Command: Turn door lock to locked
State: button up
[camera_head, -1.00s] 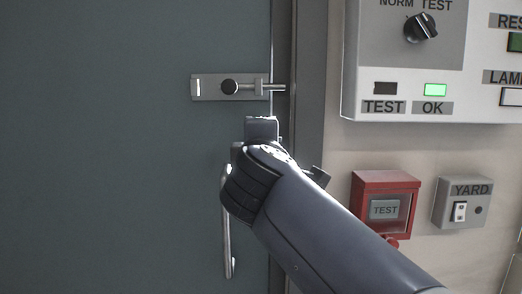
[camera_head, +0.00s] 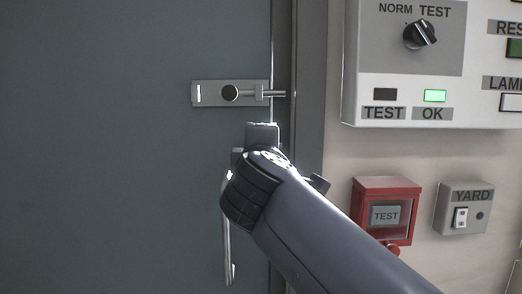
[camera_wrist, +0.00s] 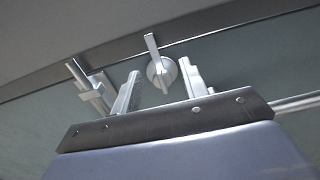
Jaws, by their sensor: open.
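The grey door (camera_head: 120,150) fills the left of the head view. In the wrist view, the door lock is a silver round turn-knob (camera_wrist: 162,72) with a raised bar across it, near the door's edge. My gripper (camera_wrist: 160,66) is open, with one finger on each side of the knob. Whether either finger touches it, I cannot tell. In the head view my wrist and arm hide the lock and most of the gripper.
A slide bolt (camera_head: 212,94) is above my wrist on the door. A long door handle (camera_head: 227,235) hangs below. Right of the frame are a red TEST box (camera_head: 362,210), a grey YARD switch box (camera_head: 449,207) and a white control panel (camera_head: 450,112).

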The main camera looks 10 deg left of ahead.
jog(key=v, duration=1)
jog(key=shift+s, duration=0.35)
jog(key=shift+d, duration=0.15)
jog(key=x, duration=1)
jog(key=shift+w, duration=0.35)
jog(key=shift+s, duration=0.1)
